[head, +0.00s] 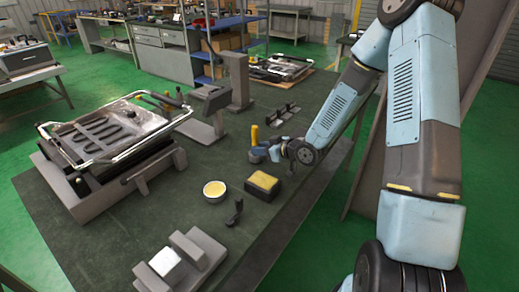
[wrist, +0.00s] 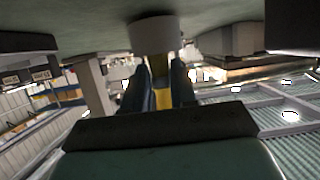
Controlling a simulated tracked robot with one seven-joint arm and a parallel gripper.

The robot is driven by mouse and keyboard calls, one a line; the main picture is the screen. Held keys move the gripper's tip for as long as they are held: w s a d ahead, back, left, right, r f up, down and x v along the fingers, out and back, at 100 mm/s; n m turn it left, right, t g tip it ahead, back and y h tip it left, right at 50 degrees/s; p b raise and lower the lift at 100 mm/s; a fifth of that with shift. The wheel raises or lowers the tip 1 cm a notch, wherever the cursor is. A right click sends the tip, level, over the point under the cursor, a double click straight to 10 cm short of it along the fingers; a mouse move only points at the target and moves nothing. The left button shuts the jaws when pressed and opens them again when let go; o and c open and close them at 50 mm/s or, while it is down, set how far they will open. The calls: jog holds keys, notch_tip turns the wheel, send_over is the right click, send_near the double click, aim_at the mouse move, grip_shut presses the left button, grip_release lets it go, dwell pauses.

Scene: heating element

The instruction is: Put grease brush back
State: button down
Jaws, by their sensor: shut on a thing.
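The grease brush shows as a yellow handle (head: 254,135), upright over the right part of the dark table. My gripper (head: 264,152) is shut on it. In the wrist view the yellow handle (wrist: 159,90) is between the two dark fingers of my gripper (wrist: 159,92). A grey round holder (wrist: 154,35) is at the handle's lower end, against the tabletop; this view looks upside down. The bristles are hidden, and I cannot tell how far the brush is inside the holder. An open round tin (head: 214,189) with yellow content stands nearer on the table.
A black box with a yellow top (head: 262,183) and a small black part (head: 235,212) lie near my gripper. A grey block fixture (head: 180,265) is at the front. A metal-framed heating element tray (head: 115,130) is at left. A grey stand (head: 214,112) rises behind.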

jog(key=shift+s+f, duration=0.15)
jog(key=shift+f, duration=0.45)
jog(key=c, duration=0.9)
grip_release()
jog(key=shift+s+f, duration=0.1)
jog(key=shift+r, duration=0.5)
jog(key=s+d+r+m+h, duration=0.3)
jog(key=s+d+r+h, duration=0.25)
jog(key=d+r, duration=0.5)
jog(key=s+d+r+m+h, duration=0.2)
jog(key=s+d+r+h, duration=0.35)
jog(key=d+r, duration=0.5)
jog(key=s+r+m+g, duration=0.1)
jog(key=s+r, duration=0.2)
jog(key=s, duration=0.4)
jog(key=s+a+r+m+g, duration=0.1)
jog(key=s+r+m, duration=0.1)
jog(key=s+r, duration=0.2)
jog(key=s+r+m, duration=0.2)
jog(key=s+r, duration=0.1)
jog(key=s, duration=0.6)
jog(key=shift+s+a+r+g, duration=0.2)
jog(key=shift+s+g, duration=0.2)
